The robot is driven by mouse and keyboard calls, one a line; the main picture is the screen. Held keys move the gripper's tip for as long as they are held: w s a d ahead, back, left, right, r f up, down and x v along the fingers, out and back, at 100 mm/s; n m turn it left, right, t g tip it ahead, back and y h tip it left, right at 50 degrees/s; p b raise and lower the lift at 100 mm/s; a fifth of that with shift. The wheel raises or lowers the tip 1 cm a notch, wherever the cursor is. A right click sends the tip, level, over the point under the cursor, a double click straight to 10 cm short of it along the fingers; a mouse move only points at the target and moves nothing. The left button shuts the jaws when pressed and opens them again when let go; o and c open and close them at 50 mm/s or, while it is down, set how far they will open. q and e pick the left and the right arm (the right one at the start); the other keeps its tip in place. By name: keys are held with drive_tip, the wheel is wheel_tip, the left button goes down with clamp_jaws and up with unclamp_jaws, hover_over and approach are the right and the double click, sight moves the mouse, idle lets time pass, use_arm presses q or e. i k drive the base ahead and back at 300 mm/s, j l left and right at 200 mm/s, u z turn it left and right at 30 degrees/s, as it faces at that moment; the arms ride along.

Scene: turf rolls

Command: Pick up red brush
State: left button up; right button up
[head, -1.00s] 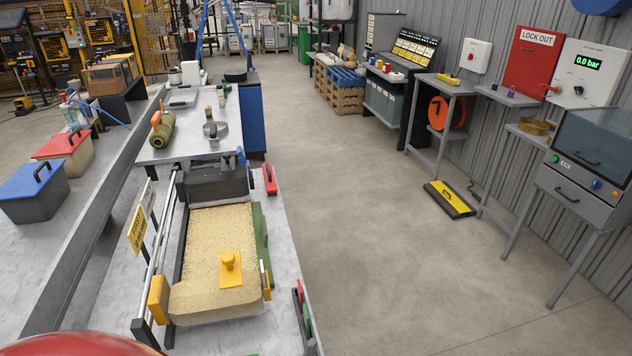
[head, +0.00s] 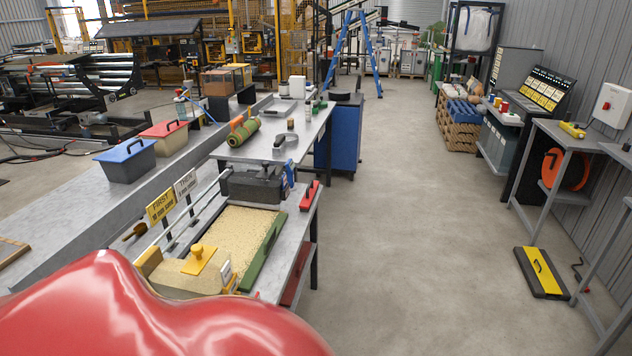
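A small red object with a dark top, which may be the red brush (head: 308,196), lies at the right edge of the grey workbench (head: 262,152), beside the dark block at the end of the sand-coloured bed. It is too small to make out bristles. Neither of my grippers shows in the head view. My own glossy red body covers the bottom left and hides the near end of the bench.
The sandy bed (head: 236,232) has a yellow-knobbed block (head: 199,259) at its near end. A green roller (head: 244,132) lies farther back. Blue-lidded (head: 126,160) and red-lidded (head: 169,141) boxes stand left. The floor right of the bench is open, except a yellow-black floor piece (head: 541,271).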

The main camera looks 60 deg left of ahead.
sight(305, 204)
drive_tip(key=i+j+u, duration=0.1)
drive_tip(key=i+u, duration=0.25)
drive_tip(key=i+l+u, duration=0.1)
drive_tip(key=i+u, duration=0.3)
drive_tip(key=i, duration=0.15)
drive_tip(key=i+l+u, duration=0.15)
drive_tip(key=i+u, duration=0.2)
drive_tip(key=i, duration=0.1)
